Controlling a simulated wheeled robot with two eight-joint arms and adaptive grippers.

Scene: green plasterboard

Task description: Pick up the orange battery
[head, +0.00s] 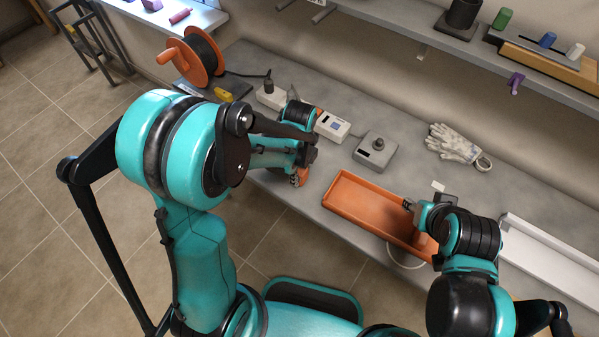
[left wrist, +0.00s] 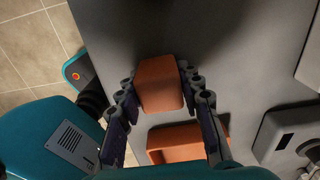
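The orange battery (left wrist: 160,85) is a block between the two fingers of my left gripper (left wrist: 158,82) in the left wrist view. The fingers press close along both of its sides. In the head view, part of the battery (head: 301,176) shows below my left gripper (head: 298,168), near the front edge of the grey bench. Whether the battery still touches the bench is not clear. My right gripper (head: 411,205) is over the right part of the orange tray; its finger opening is too small to read.
The orange tray (head: 349,206) lies right of my left gripper, and its end (left wrist: 185,136) shows in the wrist view. A white meter (head: 332,126), a grey knobbed box (head: 375,153) and gloves (head: 452,144) stand farther back. A cable reel (head: 201,56) is at the left.

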